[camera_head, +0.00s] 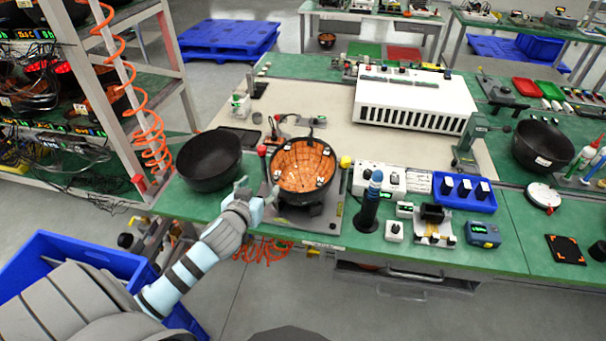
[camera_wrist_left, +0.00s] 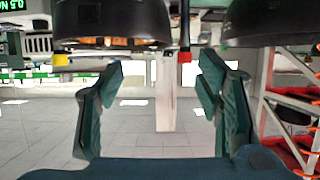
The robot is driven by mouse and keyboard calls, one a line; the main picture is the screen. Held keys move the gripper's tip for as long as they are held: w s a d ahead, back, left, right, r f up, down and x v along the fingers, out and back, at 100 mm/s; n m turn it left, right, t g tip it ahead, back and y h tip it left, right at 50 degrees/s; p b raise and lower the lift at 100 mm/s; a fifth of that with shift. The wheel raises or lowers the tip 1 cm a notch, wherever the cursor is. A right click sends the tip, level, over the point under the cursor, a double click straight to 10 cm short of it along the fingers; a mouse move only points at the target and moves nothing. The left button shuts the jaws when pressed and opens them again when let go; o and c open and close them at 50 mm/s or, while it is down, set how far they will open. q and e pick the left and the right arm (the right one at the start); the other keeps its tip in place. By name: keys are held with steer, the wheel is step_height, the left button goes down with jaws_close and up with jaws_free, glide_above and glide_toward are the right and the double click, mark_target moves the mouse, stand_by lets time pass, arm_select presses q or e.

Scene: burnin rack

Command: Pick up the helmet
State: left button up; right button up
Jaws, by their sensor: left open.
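Three dark, bowl-like helmet shells are in the head view. One black shell (camera_head: 210,160) rests open side up at the left table end. A second shell (camera_head: 303,165) with an orange-lined inside sits in a fixture (camera_head: 331,216) right of it. A third black shell (camera_head: 542,146) stands at the far right. My left gripper (camera_head: 256,191) is open and empty at the table's front edge, between the first two shells and apart from both. In the left wrist view, two dark shells show at the top left (camera_wrist_left: 110,22) and top right (camera_wrist_left: 268,22), beyond the open fingers (camera_wrist_left: 163,95). My right gripper is out of view.
A metal rack (camera_head: 120,95) with a coiled orange hose stands left of the table. A white slotted unit (camera_head: 415,98) stands behind. A blue crate (camera_head: 85,255) is at lower left.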

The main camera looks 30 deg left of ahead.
mark_target(273, 175)
arm_select(q)
steer(key=x, duration=0.6)
steer(key=shift+w+f+b, duration=0.2)
steer(key=shift+f+b, duration=0.1)
steer(key=shift+w+a+f, duration=0.1)
steer(key=shift+w+a, duration=0.1)
steer(key=shift+w, duration=0.25)
steer(key=x, duration=0.3)
steer(key=shift+w+d+f+b, duration=0.1)
steer(key=shift+w+f+b, duration=0.1)
steer(key=shift+w+b, duration=0.2)
steer(key=shift+w+f, duration=0.1)
steer(key=shift+c, duration=0.2)
steer(key=c, duration=1)
jaws_close()
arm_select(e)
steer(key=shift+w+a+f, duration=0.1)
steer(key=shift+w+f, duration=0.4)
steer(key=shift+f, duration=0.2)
